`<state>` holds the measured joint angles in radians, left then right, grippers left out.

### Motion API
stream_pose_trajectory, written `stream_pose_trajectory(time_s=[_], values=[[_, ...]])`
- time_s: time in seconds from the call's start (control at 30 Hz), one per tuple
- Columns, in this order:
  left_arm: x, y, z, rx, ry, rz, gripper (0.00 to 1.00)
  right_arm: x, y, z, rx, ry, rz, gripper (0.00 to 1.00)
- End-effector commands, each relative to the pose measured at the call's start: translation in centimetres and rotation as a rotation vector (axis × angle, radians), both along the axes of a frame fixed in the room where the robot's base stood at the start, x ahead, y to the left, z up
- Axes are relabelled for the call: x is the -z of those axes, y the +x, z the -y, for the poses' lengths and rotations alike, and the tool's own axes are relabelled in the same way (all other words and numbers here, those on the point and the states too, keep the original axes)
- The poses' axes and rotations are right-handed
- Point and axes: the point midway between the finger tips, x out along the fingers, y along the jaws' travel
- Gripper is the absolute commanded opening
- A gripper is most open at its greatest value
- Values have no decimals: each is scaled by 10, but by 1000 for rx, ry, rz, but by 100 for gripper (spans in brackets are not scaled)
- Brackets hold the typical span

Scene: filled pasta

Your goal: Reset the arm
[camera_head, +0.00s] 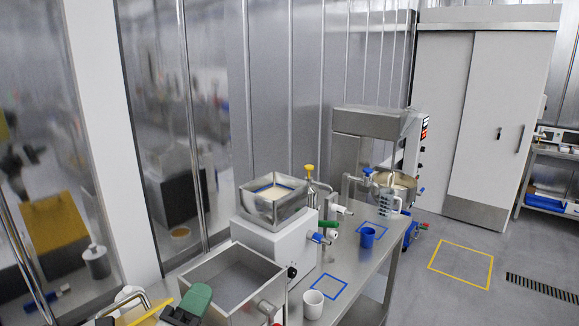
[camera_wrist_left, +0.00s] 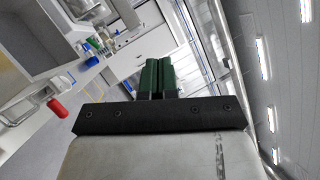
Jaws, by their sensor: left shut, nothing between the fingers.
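My left gripper (camera_head: 197,299) shows at the bottom edge of the head view, with green fingers and a black body. It is beside the left end of the steel work table. In the left wrist view its two green fingers (camera_wrist_left: 152,72) are side by side and shut, with nothing held between them. My right gripper is in neither view.
An open steel bin (camera_head: 215,279) is close to my left gripper. A white machine with a steel hopper (camera_head: 274,208) stands behind it. The floor at right is clear around a yellow outline (camera_head: 461,264).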

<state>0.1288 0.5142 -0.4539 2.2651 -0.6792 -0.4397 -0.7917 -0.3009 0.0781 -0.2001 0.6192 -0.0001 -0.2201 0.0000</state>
Motion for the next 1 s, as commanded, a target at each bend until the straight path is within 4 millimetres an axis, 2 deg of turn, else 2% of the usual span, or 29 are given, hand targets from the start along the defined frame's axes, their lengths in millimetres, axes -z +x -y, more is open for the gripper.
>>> stream_pose_trajectory(time_s=[0.03, 0.1, 0.2, 0.3, 0.4, 0.5, 0.73, 1.0], values=[[33, -6, -16, -64, -210, -195, 0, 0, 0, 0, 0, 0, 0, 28], [80, -21, -38, -173, -487, -450, 0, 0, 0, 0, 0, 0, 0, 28], [140, -54, -56, -337, -803, -746, 0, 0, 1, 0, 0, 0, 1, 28], [183, -91, -65, -489, -1026, -956, 0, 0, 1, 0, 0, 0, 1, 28], [212, -127, -67, -623, -1187, -1114, 0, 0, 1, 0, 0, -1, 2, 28], [233, -161, -66, -750, -1312, -1239, 0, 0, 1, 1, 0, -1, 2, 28], [261, -234, -60, -1036, -1524, -1465, 0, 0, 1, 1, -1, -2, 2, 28], [364, -213, -58, -1055, -1500, -1482, 0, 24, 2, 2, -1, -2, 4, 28]])
